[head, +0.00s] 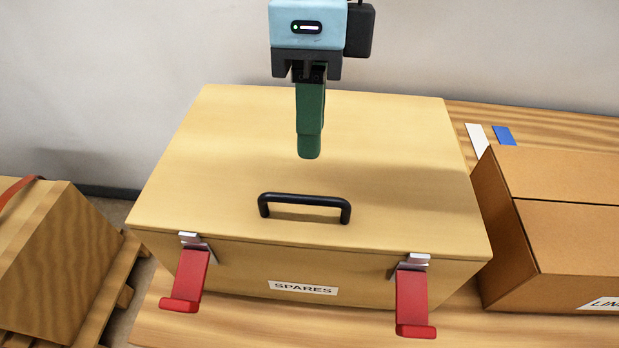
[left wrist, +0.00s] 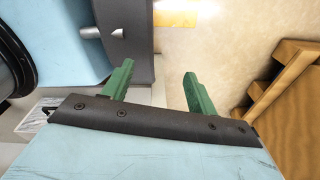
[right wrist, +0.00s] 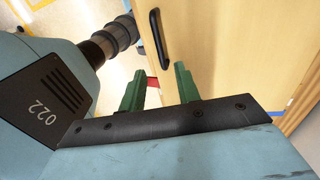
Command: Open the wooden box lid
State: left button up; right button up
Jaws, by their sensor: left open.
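The wooden box (head: 235,270) labelled SPARES stands on a wooden surface in the head view. Its lid (head: 200,170) lies flat and shut, with a black handle (head: 304,200) near the front edge. Two red latches, left (head: 188,277) and right (head: 411,300), hang at the front with silver catches by the lid edge. I cannot tell if the catches are hooked. My right gripper (head: 309,155) points down above the lid, behind the handle and apart from it. In the right wrist view its green fingers (right wrist: 157,83) are apart and empty. My left gripper (left wrist: 157,75) is open, empty, away from the box.
A cardboard box (head: 560,235) stands close on the right. White and blue strips (head: 504,135) lie behind it. A wooden crate (head: 50,260) on a pallet stands at the left, with a floor gap between. A wall rises behind the box.

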aim_at(309, 197)
jog(key=f, duration=0.2)
jog(key=s+f, duration=0.1)
jog(key=f, duration=0.4)
jog(key=shift+s+f+b, duration=0.3)
jog(key=shift+f, duration=0.1)
pick_arm(q)
jog(key=shift+a+f, duration=0.35)
jog(key=shift+a, duration=0.45)
jog(key=shift+d, duration=0.1)
pick_arm(e)
jog(key=shift+c, duration=0.3)
pick_arm(q)
jog(key=shift+d, duration=0.2)
pick_arm(e)
grip_shut()
